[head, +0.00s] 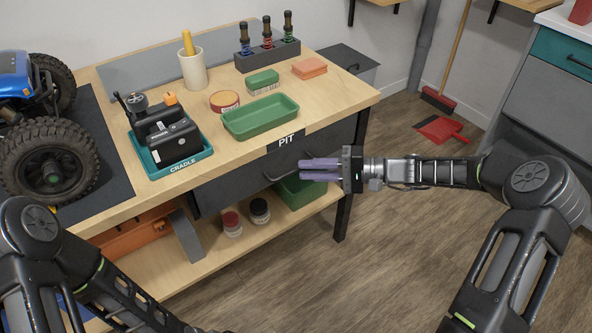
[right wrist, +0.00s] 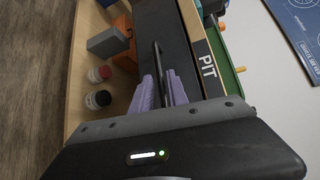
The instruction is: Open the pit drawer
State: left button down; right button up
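The pit drawer (head: 230,187) is a dark grey front under the bench top, below the PIT label (head: 286,141). It looks shut. Its black bar handle (head: 272,178) shows just left of my right gripper's fingertips. My right gripper (head: 302,169) points left at the drawer front, its purple fingers slightly apart. In the right wrist view, the handle (right wrist: 157,58) runs to the gap between the fingertips (right wrist: 163,80); I cannot tell whether they touch it. My left arm shows at lower left; its gripper is out of view.
On the bench stand a green tray (head: 262,127), a teal cradle tray (head: 143,153) and a blue crawler (head: 18,86). Below the drawer, a shelf (head: 195,255) holds jars and a green bin (head: 305,193). Open floor lies in front of the bench.

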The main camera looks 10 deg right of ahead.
aim_at(296, 168)
jog(key=shift+x, duration=1.85)
grip_shut()
